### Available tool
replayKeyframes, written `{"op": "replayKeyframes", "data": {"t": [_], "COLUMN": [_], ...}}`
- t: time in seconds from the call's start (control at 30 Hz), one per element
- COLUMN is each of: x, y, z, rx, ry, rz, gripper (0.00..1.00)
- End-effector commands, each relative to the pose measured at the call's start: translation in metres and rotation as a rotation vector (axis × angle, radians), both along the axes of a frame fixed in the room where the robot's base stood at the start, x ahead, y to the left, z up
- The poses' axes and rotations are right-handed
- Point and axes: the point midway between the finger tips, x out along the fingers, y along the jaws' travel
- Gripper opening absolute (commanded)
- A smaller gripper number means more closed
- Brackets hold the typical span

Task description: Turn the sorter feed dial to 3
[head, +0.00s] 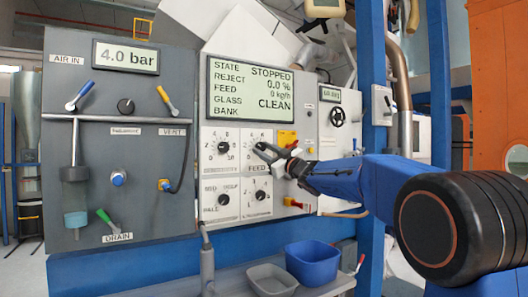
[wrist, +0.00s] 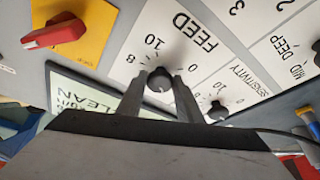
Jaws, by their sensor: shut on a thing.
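The feed dial is a dark round knob (wrist: 159,84) on a white plate marked FEED. In the wrist view its scale shows 0, 8 and 10; the rest is hidden, and I cannot read its pointer. My gripper (wrist: 160,80) is shut on the knob, one finger on each side. In the head view my gripper (head: 266,151) reaches in from the right and covers the dial above the FEED label. The display (head: 248,90) reads STATE STOPPED, REJECT 0.0 %, FEED 0 kg/h and CLEAN.
Other black dials stand close by: one to the left (head: 223,147), one below (head: 260,195), and one at lower left (head: 223,199). A red switch on a yellow plate (wrist: 55,33) is near my gripper. A blue bin (head: 312,265) and a grey bin (head: 270,280) sit below the panel.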

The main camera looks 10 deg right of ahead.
Motion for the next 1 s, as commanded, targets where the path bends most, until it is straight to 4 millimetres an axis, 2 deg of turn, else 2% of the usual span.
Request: {"op": "replayKeyframes", "data": {"t": [0.17, 0.2, 0.27, 0.67, 0.77, 1.0], "x": [0.000, 0.000, 0.000, -0.004, -0.012, -0.049], "y": [0.000, 0.000, 0.000, -0.002, -0.007, -0.028], "z": [0.000, 0.000, 0.000, -0.001, -0.005, -0.020], "rx": [0.001, 0.001, 0.001, 0.003, 0.002, 0.002], "ry": [0.000, 0.000, 0.000, 0.000, 0.001, 0.000], "rz": [0.001, 0.001, 0.001, -0.001, -0.001, -0.003], "gripper": [0.10, 0.35, 0.49, 0.50, 0.50, 0.50]}}
